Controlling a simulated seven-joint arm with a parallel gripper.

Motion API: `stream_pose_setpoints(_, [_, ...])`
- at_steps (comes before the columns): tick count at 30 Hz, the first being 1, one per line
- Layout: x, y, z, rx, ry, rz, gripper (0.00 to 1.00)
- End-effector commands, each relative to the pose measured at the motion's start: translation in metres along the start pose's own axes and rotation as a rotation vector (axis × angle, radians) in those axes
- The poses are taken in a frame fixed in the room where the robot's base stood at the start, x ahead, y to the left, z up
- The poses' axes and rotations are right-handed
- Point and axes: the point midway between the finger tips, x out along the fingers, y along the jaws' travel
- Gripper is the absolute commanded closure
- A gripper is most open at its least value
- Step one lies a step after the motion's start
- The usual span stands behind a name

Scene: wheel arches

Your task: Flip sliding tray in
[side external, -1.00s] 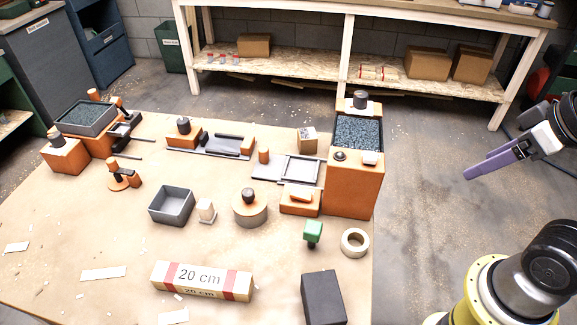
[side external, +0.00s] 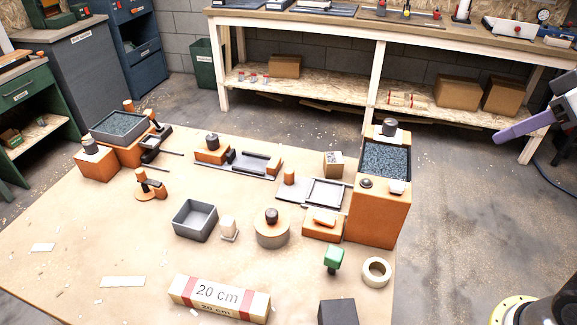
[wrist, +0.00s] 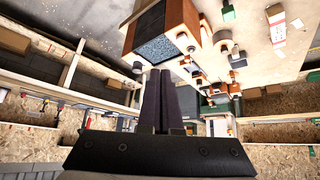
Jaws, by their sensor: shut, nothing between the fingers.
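A flat grey sliding tray (side external: 325,193) with a raised rim lies on rails beside the tall orange block (side external: 378,212), on its left. An orange post (side external: 289,177) stands at the left end of its dark plate. My gripper (side external: 502,136) is at the right edge of the side view, with purple fingers raised above the floor, apart from the tray and the block. In the wrist view, my gripper (wrist: 161,75) has its two fingers together with nothing between them. I cannot make out the tray clearly in the wrist view.
The block holds a bin of grey gravel (side external: 386,160) with a dark knob (side external: 389,127). A white tape roll (side external: 376,271), a green-topped piece (side external: 333,258) and a grey box (side external: 195,220) stand on the board. Open floor lies right of the block; a workbench (side external: 300,22) stands behind.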

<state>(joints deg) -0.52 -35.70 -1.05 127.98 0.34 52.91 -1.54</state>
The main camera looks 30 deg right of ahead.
Motion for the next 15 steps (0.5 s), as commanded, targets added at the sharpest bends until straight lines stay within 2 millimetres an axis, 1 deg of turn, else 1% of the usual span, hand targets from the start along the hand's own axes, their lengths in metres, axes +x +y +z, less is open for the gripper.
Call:
stream_pose_setpoints(1, [-0.001, -0.001, -0.025, -0.009, 0.007, -0.005, 1.0])
stream_pose_setpoints(6, [0.005, -0.007, -0.09, -0.033, 0.025, -0.019, 1.0])
stream_pose_setpoints(9, [0.014, -0.012, -0.124, -0.047, 0.027, -0.028, 1.0])
stream_pose_setpoints(11, [0.022, -0.015, -0.143, -0.055, 0.027, -0.033, 1.0])
stream_pose_setpoints(12, [0.028, -0.017, -0.156, -0.06, 0.026, -0.037, 1.0])
stream_pose_setpoints(15, [0.045, -0.024, -0.184, -0.074, 0.021, -0.046, 1.0])
